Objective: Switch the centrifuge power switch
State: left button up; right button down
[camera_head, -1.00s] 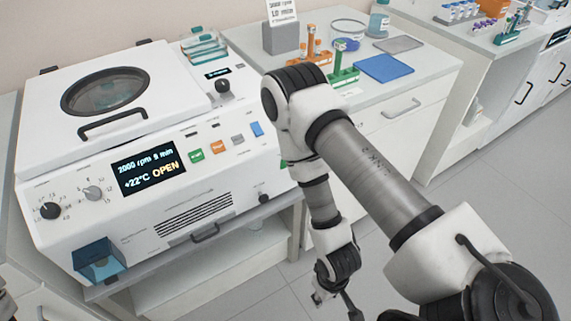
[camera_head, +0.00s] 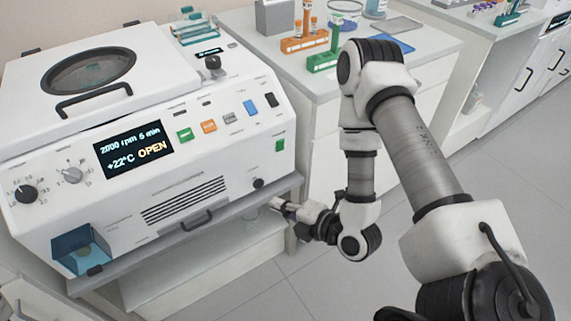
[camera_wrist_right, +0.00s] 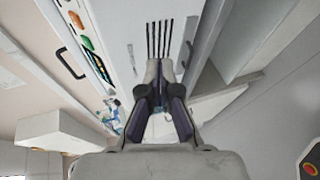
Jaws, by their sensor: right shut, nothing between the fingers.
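In the right wrist view the gripper (camera_wrist_right: 160,66) points at the centrifuge front, whose vents (camera_wrist_right: 160,40) show beyond the fingertips. My left gripper is not in view.
A green rack (camera_head: 322,62) and an orange rack (camera_head: 303,43) stand on the counter right of the centrifuge. A dark knob (camera_head: 258,183) juts from the lower right front. A shelf edge (camera_head: 175,248) runs beneath the centrifuge. The floor at right is clear.

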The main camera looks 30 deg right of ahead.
pick_arm(q)
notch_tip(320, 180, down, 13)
jog(key=b, duration=0.9)
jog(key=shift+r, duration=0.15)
pick_arm(e)
jog(key=d+f+m+t+h, duration=0.2)
jog(key=d+m+t+h, duration=0.1)
jog(key=d, duration=0.8)
jog(key=w+t+h, duration=0.1)
jog(key=t, duration=0.1)
jog(key=shift+t+h, duration=0.3)
jog(key=shift+t, duration=0.1)
jog(key=shift+s+d, duration=0.1)
jog(key=b, duration=0.3)
send_near(280, 144)
jog(key=w, duration=0.7)
jog(key=shift+w+r, duration=0.1)
jog(key=shift+r, duration=0.25)
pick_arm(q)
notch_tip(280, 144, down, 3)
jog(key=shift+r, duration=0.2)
